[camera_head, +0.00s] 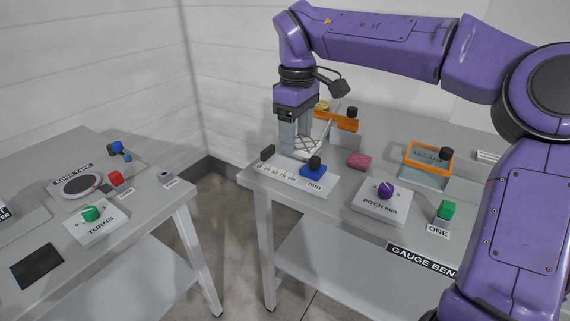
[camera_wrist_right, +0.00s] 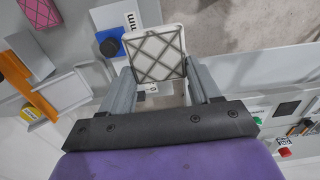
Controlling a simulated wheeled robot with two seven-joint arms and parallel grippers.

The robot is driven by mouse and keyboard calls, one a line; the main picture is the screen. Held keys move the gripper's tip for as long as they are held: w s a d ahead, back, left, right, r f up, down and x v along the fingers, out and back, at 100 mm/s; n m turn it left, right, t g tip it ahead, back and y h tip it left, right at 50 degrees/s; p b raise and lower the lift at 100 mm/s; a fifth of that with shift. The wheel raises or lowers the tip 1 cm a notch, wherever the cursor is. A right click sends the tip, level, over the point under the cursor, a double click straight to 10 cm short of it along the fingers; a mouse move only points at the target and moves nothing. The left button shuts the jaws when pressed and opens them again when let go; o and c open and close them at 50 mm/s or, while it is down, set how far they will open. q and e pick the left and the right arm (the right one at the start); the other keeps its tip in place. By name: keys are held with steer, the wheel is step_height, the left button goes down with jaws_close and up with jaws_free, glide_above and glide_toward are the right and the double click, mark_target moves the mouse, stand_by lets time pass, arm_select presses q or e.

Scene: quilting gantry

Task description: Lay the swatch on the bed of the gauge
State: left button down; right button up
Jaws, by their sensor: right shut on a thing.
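My right gripper (camera_head: 299,147) is shut on a white swatch with a dark diamond grid (camera_head: 310,147). It hangs over the far left part of the gauge bench. In the right wrist view the swatch (camera_wrist_right: 157,53) sits tilted between the fingertips of the gripper (camera_wrist_right: 163,80). An orange-barred device (camera_head: 338,121) with a black knob stands just behind the gripper and seems to be the gauge. Its pale flat bed (camera_wrist_right: 66,92) shows beside the orange bar in the right wrist view, apart from the swatch. My left gripper is out of view.
A second table (camera_head: 150,208) is at left, across a gap.

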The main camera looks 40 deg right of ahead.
steer(key=w+d+f+p, duration=0.3)
steer(key=w+f, duration=0.1)
steer(key=w, duration=0.5)
steer(key=p, duration=0.1)
glide_above(278, 162)
step_height(278, 162, down, 6)
steer(key=shift+r, duration=0.2)
step_height(278, 162, down, 3)
steer(key=shift+r, duration=0.1)
steer(key=shift+w+f, duration=0.1)
steer(key=shift+f, duration=0.35)
steer(key=o, duration=1)
steer(key=shift+r, duration=0.1)
